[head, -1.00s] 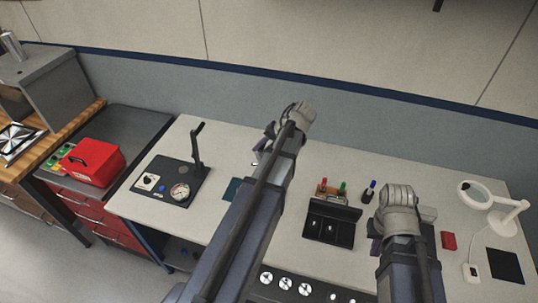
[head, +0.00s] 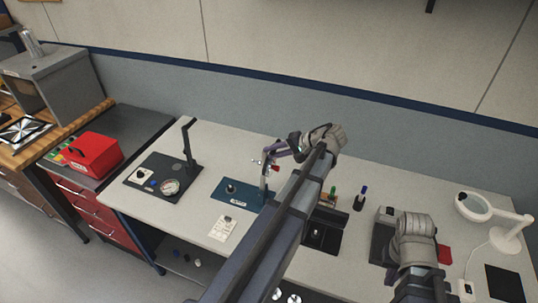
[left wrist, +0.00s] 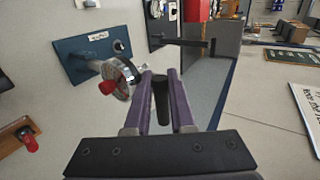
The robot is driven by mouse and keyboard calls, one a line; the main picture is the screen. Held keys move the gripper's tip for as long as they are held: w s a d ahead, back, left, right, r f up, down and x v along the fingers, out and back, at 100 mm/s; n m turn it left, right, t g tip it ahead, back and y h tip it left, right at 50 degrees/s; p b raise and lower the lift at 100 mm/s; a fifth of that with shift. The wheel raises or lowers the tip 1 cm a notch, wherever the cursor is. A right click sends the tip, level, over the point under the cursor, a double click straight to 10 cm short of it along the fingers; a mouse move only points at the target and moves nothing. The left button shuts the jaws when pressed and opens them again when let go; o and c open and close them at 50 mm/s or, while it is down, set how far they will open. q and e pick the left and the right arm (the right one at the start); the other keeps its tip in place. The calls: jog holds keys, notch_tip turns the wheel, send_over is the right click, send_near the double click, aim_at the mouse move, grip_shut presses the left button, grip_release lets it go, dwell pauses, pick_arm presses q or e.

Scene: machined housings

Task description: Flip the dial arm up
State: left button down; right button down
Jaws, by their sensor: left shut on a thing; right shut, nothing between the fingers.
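A blue base plate (head: 238,193) with a black knob and a label lies mid-table. A post (head: 263,184) rises from its right side, with a red knob (head: 276,169) near the top. In the left wrist view the blue plate (left wrist: 80,57) carries a round chrome hub (left wrist: 121,76) with a red knob. My left gripper (head: 272,153) is at the top of the post. Its purple fingers (left wrist: 162,82) are shut on a black cylindrical grip (left wrist: 161,101), apparently the dial arm's. My right gripper (head: 391,276) is low at the right, shut and empty, partly hidden by its arm.
A black base with a gauge and upright arm (head: 187,147) stands left of the blue plate. A white card (head: 224,229) lies in front. A black tray (head: 322,237), bottles and a magnifier lamp (head: 505,220) are to the right. A red box (head: 93,153) is far left.

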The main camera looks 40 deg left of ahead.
pick_arm(q)
jog(key=shift+d+f, duration=0.25)
jog(key=shift+d, duration=0.05)
jog(key=c, duration=0.8)
grip_release()
jog(key=shift+w+r, duration=0.1)
jog(key=shift+o, duration=0.2)
jog(key=p+v, duration=0.3)
jog(key=v, duration=0.4)
jog(key=shift+d+p, duration=0.4)
jog(key=shift+w+r, duration=0.1)
jog(key=shift+r, duration=0.05)
